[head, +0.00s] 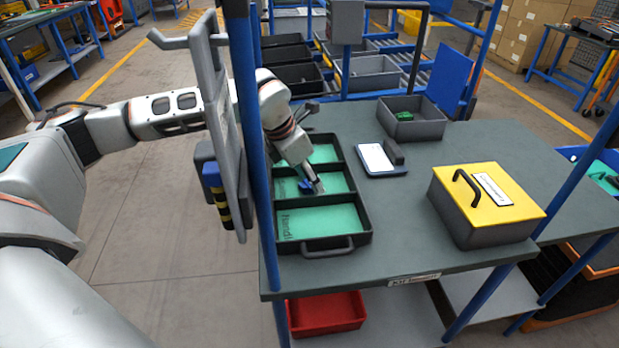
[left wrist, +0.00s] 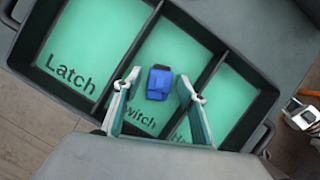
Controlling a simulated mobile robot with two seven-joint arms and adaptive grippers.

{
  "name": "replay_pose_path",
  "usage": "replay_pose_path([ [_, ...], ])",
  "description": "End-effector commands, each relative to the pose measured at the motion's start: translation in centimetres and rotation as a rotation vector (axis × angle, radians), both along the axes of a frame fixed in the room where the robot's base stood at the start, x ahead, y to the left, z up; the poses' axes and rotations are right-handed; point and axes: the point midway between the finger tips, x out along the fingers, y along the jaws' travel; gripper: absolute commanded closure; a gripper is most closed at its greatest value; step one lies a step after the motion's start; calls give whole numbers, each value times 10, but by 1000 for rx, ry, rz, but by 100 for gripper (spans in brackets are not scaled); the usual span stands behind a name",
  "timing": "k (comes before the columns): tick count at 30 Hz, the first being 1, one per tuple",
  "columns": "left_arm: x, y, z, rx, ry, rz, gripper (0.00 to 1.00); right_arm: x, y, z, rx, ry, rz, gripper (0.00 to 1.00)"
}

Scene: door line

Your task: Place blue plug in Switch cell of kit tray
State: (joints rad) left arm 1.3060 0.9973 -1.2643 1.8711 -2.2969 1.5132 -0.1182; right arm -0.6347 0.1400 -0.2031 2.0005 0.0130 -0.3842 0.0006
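The kit tray (head: 368,222) is black with three green-floored cells and lies at the left of the workbench. The blue plug (left wrist: 160,82) is in the middle cell, marked "Switch" (left wrist: 142,116), and appears to lie on its floor. In the head view the plug (head: 306,187) is partly covered by my left gripper (head: 314,185). My left gripper reaches down into that cell. In the left wrist view its two fingers (left wrist: 158,76) are apart, one on each side of the plug, with green floor showing between. My right gripper is in neither view.
A blue post (head: 253,130) and a grey hanging panel stand close by my left arm. A yellow-lidded box (head: 488,205), a grey bin (head: 412,120) and a white-faced device (head: 376,158) are on the workbench (head: 400,220). The bench between tray and yellow-lidded box is clear.

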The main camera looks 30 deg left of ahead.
Motion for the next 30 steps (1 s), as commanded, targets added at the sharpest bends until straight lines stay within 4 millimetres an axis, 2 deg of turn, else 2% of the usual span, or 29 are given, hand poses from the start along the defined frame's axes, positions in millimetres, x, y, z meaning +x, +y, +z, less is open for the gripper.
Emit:
replay_pose_path([
  [8, -1, 1, 6, 0, -1, 0, 59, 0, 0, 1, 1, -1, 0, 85],
  [14, -10, 6, 36, 0, -5, 0, 59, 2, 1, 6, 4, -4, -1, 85],
  [21, -27, 16, 82, 0, -4, 1, 59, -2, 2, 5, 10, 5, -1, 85],
  [27, -36, 21, 106, 0, -2, -1, 59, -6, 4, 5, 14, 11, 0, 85],
  [30, -39, 23, 111, 0, 0, 0, 59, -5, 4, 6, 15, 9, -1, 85],
])
